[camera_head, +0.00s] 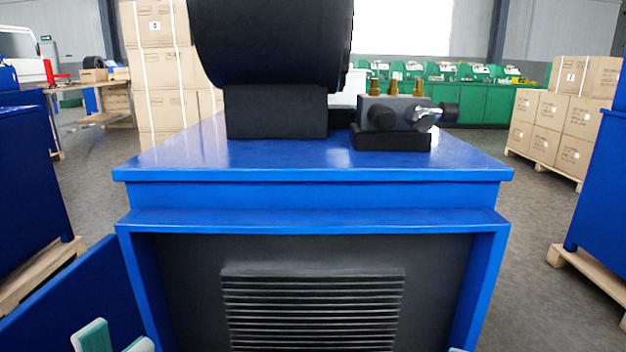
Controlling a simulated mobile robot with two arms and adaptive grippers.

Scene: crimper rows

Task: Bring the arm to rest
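My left gripper (116,342) shows only at the bottom left edge. Two pale fingertips, one with a teal face, stand apart with nothing visible between them. They are in front of the lower left of a blue machine cabinet (320,193). The rest of that gripper and its arm are out of frame. A tiny pale sliver at the bottom edge, right of centre, may be part of my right gripper (458,350). It is too small to tell its state.
The cabinet stands close ahead, with a black cylinder (272,45) and a valve block (392,115) on top. A blue panel (75,305) is at lower left. Other blue machines on pallets flank both sides. Boxes (572,120) and green benches stand behind. Grey floor shows between.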

